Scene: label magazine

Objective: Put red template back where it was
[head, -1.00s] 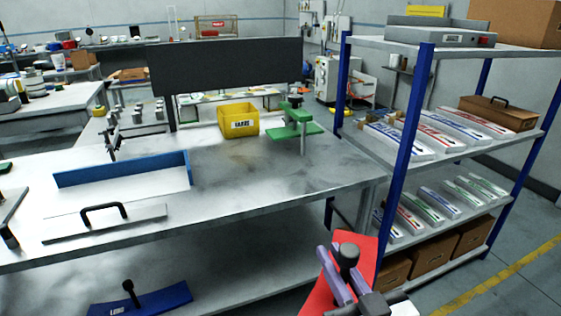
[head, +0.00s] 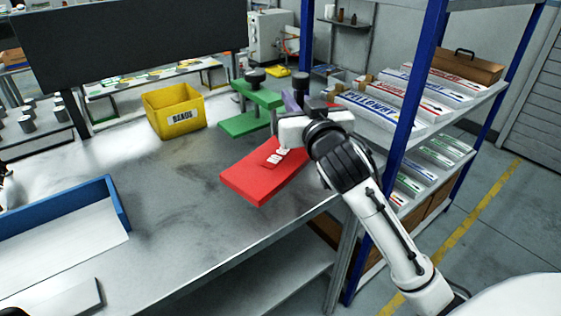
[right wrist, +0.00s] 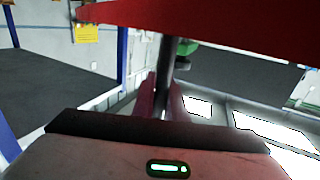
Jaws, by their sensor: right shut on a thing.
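The red template (head: 250,184) is a flat red plate with white marks, in the head view over the right end of the workbench, in front of the green fixture. My right gripper (head: 293,100) is shut on its dark upright handle (head: 300,83). In the right wrist view the red plate (right wrist: 220,22) spans the top, and the fingers (right wrist: 161,98) close around the dark post. I cannot tell the exact gap between plate and bench. My left gripper is not in view.
The green fixture (head: 245,124) stands just behind the template, left of the gripper. A yellow bin (head: 174,110) and blue-edged tray (head: 122,205) are on the workbench (head: 190,205). A blue-post shelf rack (head: 408,95) with labelled boxes stands close at right. The bench middle is clear.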

